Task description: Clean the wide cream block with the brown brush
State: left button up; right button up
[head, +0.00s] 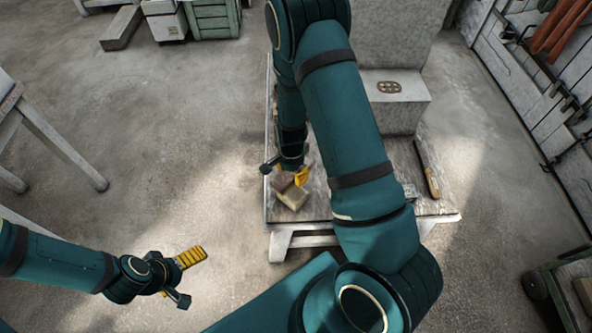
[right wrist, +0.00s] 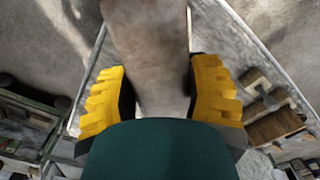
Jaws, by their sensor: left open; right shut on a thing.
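My right gripper (head: 301,178) is at the near left of the low table (head: 312,211). It is shut on a brown thing (head: 283,182), apparently the brown brush; its brownish body (right wrist: 148,55) fills the space between the yellow fingers in the right wrist view. A cream block (head: 293,198) lies on the table right beside it; I cannot tell whether the two touch. The gripper and arm partly hide both. My left gripper (head: 184,277) is open and empty, over the floor left of the table.
A long tool with a wooden handle (head: 431,178) lies at the table's right. A pale block (head: 396,105) with a dotted brown piece (head: 389,87) on it stands behind. A white trestle (head: 62,145) is at left, and green crates (head: 212,19) stand far back. Floor between is clear.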

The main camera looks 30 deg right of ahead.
aim_at(294, 189)
jog(key=shift+a, duration=0.45)
jog(key=shift+f+b, duration=1.2)
jog(key=shift+f, duration=0.3)
pick_arm(q)
jog(key=shift+s+a+f+b, duration=0.15)
jog(key=shift+f+b, duration=0.6)
jog(key=shift+f, duration=0.6)
jog(key=shift+s+a+f+b, duration=0.15)
jog(key=shift+f+b, duration=0.55)
jog(key=shift+f, duration=0.6)
pick_arm(e)
jog(key=shift+f, duration=1.95)
pick_arm(q)
jog(key=shift+d+f, duration=0.1)
jog(key=shift+f, duration=0.15)
pick_arm(e)
jog(key=shift+f, duration=0.35)
jog(key=shift+w+d+r, duration=0.15)
jog(key=shift+w+d, duration=0.05)
jog(key=shift+d, duration=0.3)
jog(key=shift+w+d+b, duration=0.1)
jog(key=shift+d+b, duration=0.25)
jog(key=shift+d, duration=0.25)
pick_arm(q)
jog(key=shift+f, duration=0.1)
pick_arm(e)
jog(key=shift+a, duration=0.1)
